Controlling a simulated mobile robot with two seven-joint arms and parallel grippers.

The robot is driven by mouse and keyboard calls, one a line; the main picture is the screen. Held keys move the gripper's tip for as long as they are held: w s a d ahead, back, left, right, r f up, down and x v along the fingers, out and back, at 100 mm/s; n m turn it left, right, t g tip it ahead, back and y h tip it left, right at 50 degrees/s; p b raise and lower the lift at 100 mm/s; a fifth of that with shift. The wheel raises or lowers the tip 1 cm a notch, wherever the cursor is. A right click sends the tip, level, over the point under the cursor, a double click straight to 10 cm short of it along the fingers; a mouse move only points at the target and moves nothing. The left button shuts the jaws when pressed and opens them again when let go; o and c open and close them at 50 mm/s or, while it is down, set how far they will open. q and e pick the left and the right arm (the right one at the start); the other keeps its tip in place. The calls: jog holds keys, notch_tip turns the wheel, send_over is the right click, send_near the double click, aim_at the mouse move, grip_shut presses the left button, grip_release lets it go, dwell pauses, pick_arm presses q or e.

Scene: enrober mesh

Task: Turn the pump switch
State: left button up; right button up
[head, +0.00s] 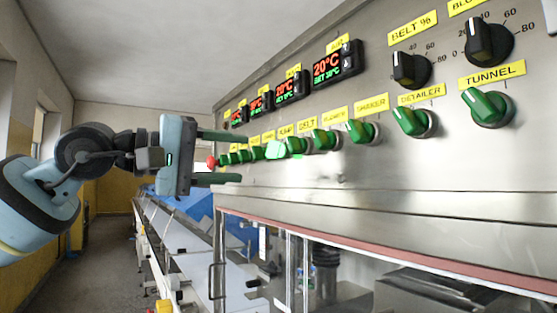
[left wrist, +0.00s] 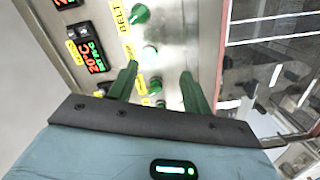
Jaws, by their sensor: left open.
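The pump switch (head: 275,150) is a bright, lit green knob under a yellow label that appears to read PUMP (head: 287,129), in the row on the steel panel. In the left wrist view the bright knob (left wrist: 149,53) sits below the BELT label, just beyond the fingertips. My left gripper (head: 240,158) is open and empty, its two dark green fingers pointing at the panel. It also shows in the left wrist view (left wrist: 159,68), with the fingers spread wide and the knob apart from them. My right gripper is in neither view.
The belt switch (head: 296,146) and other green knobs crowd both sides. A red button (head: 211,161) is near the fingers. Temperature displays (head: 327,67) are above. Below, a ledge (head: 400,248) and glazed enclosure jut out; a conveyor runs away at left.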

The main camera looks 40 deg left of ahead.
aim_at(268, 149)
pick_arm(q)
jog(key=shift+s+a+r+m+t+y, duration=0.15)
jog(key=shift+s+r+m+t+y, duration=0.25)
jog(key=shift+s+r, duration=0.45)
jog(key=shift+w+r, duration=0.1)
jog(key=shift+w, duration=0.1)
jog(key=x, duration=0.6)
jog(key=shift+p, duration=0.4)
jog(key=shift+x, duration=0.8)
jog(key=c, duration=1)
